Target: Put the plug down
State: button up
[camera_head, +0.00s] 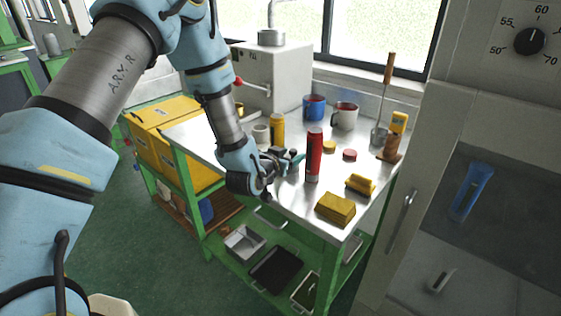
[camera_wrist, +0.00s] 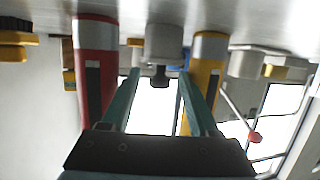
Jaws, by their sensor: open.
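My gripper (camera_head: 294,157) is low over the metal table, its teal fingers spread. In the wrist view, which is upside down, the open fingers (camera_wrist: 159,75) show with a gap between them. A grey cylinder with a dark knob (camera_wrist: 162,45), possibly the plug, stands on the table in line with that gap. Its knob shows between the fingertips, and I see no finger touching it.
A white machine (camera_head: 271,74) stands at the back. A grey cabinet (camera_head: 455,200) is at the right.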

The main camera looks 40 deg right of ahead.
jog(key=b+v, duration=0.2)
jog(key=v, duration=0.8)
jog(key=shift+a+b, duration=0.2)
jog(key=shift+b, duration=0.2)
jog(key=w+a+n+y, duration=0.2)
jog(key=w+a+y, duration=0.25)
jog(key=a, duration=0.55)
jog(key=w+a+n+y, duration=0.35)
jog(key=w+a, duration=0.25)
jog(key=a, duration=0.4)
jog(key=s+a+r+n+g+y, duration=0.2)
jog(key=s+a+n, duration=0.1)
jog(key=a, duration=0.7)
jog(key=s+a+r+n+g+y, duration=0.2)
jog(key=s+a, duration=0.3)
jog(key=a, duration=0.5)
jog(key=shift+a+r+n+g+y, duration=0.3)
jog(key=shift+a+n+g+y, duration=0.1)
jog(key=shift+n+y, duration=0.15)
